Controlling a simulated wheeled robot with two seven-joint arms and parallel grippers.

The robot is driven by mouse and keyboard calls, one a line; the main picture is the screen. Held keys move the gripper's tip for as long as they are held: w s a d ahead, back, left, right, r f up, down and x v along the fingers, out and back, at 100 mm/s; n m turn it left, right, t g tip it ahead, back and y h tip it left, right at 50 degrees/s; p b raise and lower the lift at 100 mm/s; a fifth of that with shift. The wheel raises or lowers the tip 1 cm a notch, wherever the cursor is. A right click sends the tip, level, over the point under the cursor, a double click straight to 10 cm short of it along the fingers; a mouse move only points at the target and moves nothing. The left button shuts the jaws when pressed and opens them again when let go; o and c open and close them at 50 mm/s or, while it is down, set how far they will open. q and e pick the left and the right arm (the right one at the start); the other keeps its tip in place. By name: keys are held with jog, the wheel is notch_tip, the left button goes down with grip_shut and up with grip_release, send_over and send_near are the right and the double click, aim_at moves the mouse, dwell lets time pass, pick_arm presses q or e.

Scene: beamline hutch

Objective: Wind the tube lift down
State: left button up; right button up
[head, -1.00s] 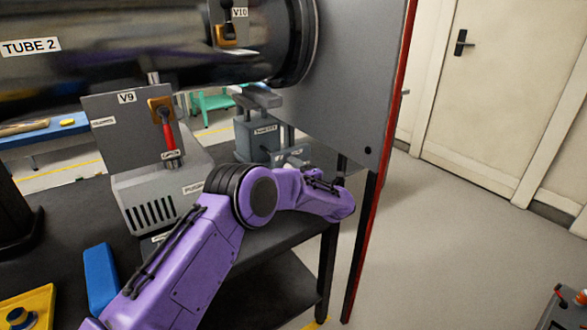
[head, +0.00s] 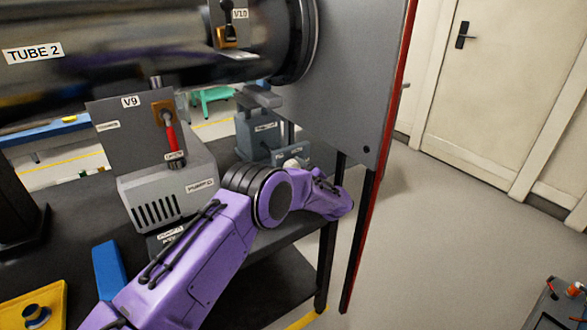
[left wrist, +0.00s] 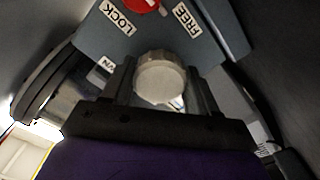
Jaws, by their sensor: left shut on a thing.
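The tube lift (head: 258,135), a blue-grey jack with a labelled body, stands on the black bench under the end of TUBE 2 (head: 120,60). My purple left arm reaches across to it, and its wrist hides the lift's lower front. In the left wrist view my left gripper (left wrist: 160,88) has a finger on each side of a pale round knob (left wrist: 160,76) and is shut on it. Behind the knob, the lift's blue-grey face carries a red lever (left wrist: 143,4) between LOCK and FREE labels; its upper part is cut off. My right gripper is not in view.
A grey pump (head: 168,190) with the V9 panel (head: 130,125) and a red-handled valve stands left of the lift. A large grey panel (head: 350,75) with a red edge stands close on the right. A blue block (head: 108,268) lies near my arm.

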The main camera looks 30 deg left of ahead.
pick_arm(q)
jog(key=shift+d+m, duration=0.1)
jog(key=shift+m, duration=0.6)
jog(key=shift+f, duration=0.1)
jog(key=o, duration=1)
jog(key=v, duration=1)
jog(key=shift+d, duration=0.3)
